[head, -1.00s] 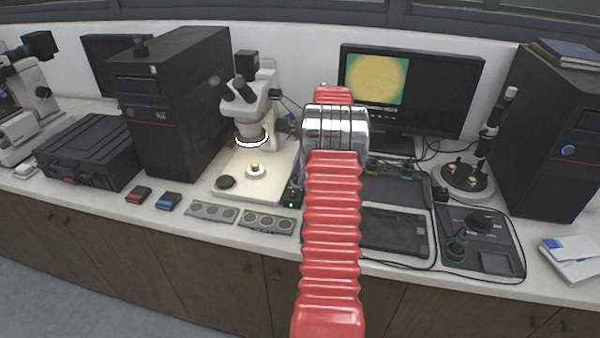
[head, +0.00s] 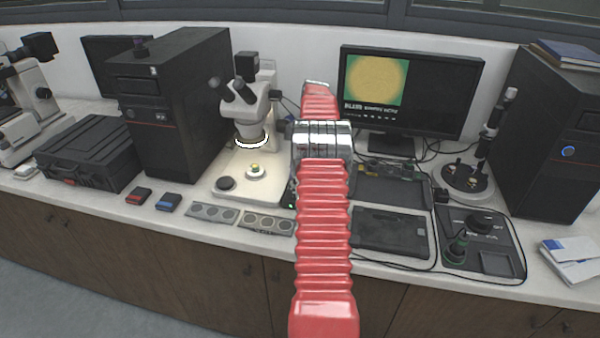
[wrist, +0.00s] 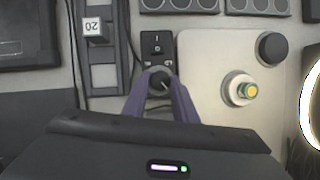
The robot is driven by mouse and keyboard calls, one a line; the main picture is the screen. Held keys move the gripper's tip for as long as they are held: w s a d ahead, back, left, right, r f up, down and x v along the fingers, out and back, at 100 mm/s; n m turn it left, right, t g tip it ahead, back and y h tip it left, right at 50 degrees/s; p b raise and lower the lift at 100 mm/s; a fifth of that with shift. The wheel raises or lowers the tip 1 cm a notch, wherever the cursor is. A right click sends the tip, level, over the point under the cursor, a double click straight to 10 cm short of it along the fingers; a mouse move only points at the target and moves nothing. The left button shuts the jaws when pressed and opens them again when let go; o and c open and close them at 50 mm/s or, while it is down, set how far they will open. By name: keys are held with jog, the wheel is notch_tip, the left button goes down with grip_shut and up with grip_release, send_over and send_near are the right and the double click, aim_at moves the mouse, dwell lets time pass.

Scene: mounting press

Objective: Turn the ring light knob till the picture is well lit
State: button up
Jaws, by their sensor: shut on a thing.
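The ring light knob (wrist: 158,82) is small and black, with a pale pointer line, on a dark control box (wrist: 156,45) with a rocker switch. In the wrist view my gripper (wrist: 159,88) has its two purple fingers shut on the knob, one on each side. In the head view my red arm hides most of the box and the gripper. The ring light (head: 251,141) glows white under the microscope (head: 247,103).
The microscope base (head: 228,188) holds a small sample with a yellow top (head: 255,168). Grey plates with round wells (head: 268,222) lie in front. A black tablet (head: 388,232) and a knobbed control panel (head: 480,240) lie to the right. A block marked 20 (wrist: 92,27) is near the gripper.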

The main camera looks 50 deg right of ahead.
jog(key=shift+w+r, duration=0.15)
jog(key=shift+w, duration=0.15)
jog(key=o, duration=1)
jog(key=shift+s, duration=0.1)
jog(key=shift+o, duration=0.2)
jog(key=v, duration=0.7)
jog(key=shift+r, duration=0.1)
